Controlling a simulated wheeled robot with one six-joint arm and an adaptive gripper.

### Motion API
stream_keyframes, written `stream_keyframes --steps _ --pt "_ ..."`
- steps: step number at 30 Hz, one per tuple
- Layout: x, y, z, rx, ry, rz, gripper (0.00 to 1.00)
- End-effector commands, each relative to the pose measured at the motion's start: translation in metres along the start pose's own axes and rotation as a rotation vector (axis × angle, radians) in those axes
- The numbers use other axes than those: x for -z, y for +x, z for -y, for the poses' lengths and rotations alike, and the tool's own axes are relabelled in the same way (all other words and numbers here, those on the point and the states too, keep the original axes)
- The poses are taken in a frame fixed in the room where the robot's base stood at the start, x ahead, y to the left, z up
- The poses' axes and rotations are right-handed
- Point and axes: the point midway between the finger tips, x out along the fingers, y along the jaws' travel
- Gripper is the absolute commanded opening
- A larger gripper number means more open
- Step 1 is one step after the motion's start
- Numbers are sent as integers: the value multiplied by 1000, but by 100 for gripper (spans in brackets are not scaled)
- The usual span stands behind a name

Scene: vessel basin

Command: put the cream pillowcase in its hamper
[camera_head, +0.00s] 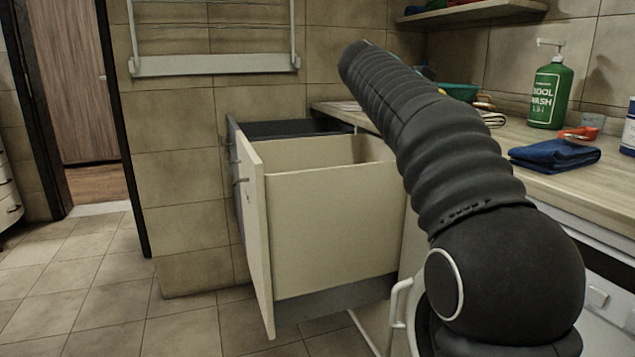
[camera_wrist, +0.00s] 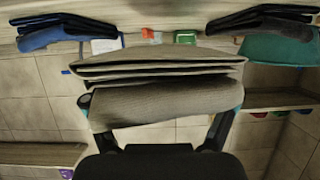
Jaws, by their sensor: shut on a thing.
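My gripper (camera_wrist: 160,112) is shut on a folded beige cloth, which I take as the cream pillowcase (camera_wrist: 165,108). The cloth spans the space between the fingers in the wrist view, its stacked layers facing away from the palm. A pulled-out hamper with a cream bin (camera_head: 330,230) stands open-topped left of my arm. Its inside floor is out of sight. A dark bin (camera_head: 290,128) sits just behind it.
The counter (camera_head: 600,185) on the right holds a blue folded cloth (camera_head: 556,155), a green wool-wash bottle (camera_head: 549,95), a red scoop (camera_head: 579,133) and a teal bowl (camera_head: 458,92). A wall rack (camera_head: 215,66) hangs above the hampers. Floor at left is clear.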

Motion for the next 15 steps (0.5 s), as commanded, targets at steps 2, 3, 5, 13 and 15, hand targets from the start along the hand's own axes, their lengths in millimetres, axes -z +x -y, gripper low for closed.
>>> stream_keyframes --steps 2,3,5,13,15 --pt "1 -15 0 4 1 -1 40" --pt "1 -16 -4 7 -12 9 40" --pt "-2 -16 -10 19 -46 32 40" --pt "-19 -16 -28 75 -164 108 40" --pt "-22 -17 -32 85 -184 121 40"
